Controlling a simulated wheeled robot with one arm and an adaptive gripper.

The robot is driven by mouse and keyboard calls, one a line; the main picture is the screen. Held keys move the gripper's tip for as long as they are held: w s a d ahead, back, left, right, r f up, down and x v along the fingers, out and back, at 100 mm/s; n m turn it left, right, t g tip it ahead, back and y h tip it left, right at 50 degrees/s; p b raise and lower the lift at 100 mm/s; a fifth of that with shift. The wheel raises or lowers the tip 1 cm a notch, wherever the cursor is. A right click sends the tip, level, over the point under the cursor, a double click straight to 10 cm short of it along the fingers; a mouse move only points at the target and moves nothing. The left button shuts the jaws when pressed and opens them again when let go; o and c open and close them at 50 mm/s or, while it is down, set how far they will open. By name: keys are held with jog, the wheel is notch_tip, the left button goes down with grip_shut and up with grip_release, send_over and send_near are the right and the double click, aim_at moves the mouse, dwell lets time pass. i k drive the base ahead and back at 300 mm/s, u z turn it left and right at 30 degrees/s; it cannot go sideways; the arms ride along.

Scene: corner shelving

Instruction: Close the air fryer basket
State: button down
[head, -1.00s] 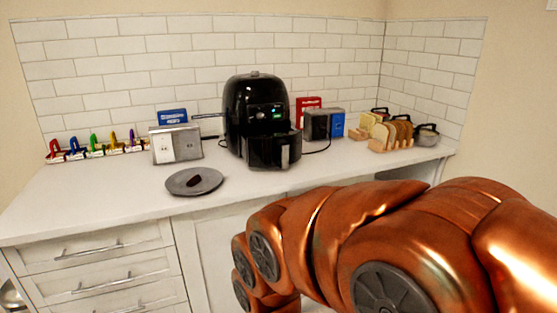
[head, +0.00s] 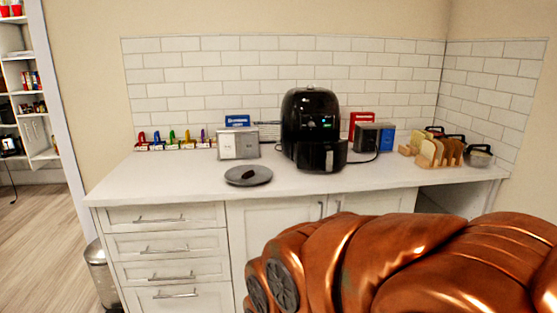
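The black air fryer (head: 306,108) stands upright on the white counter, with a small green light on its front panel. Its basket (head: 308,157) is at the lower front, with the handle (head: 329,160) facing out to the front right. The basket front seems to stick out from the body, but I cannot tell exactly how far. My copper-coloured arm fills the lower right of the head view, well in front of the counter and apart from the fryer. My gripper is not in view.
A dark plate (head: 248,176) with a small dark item lies left of the fryer. A silver toaster (head: 238,145) stands behind it. A toast rack (head: 440,153) and pots (head: 480,154) are at the right. Drawers (head: 165,250) are below; open floor (head: 40,215) lies left.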

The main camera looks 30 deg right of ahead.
aim_at(325, 151)
jog(key=u, duration=0.25)
jog(key=i, duration=1.4)
jog(key=z, duration=1)
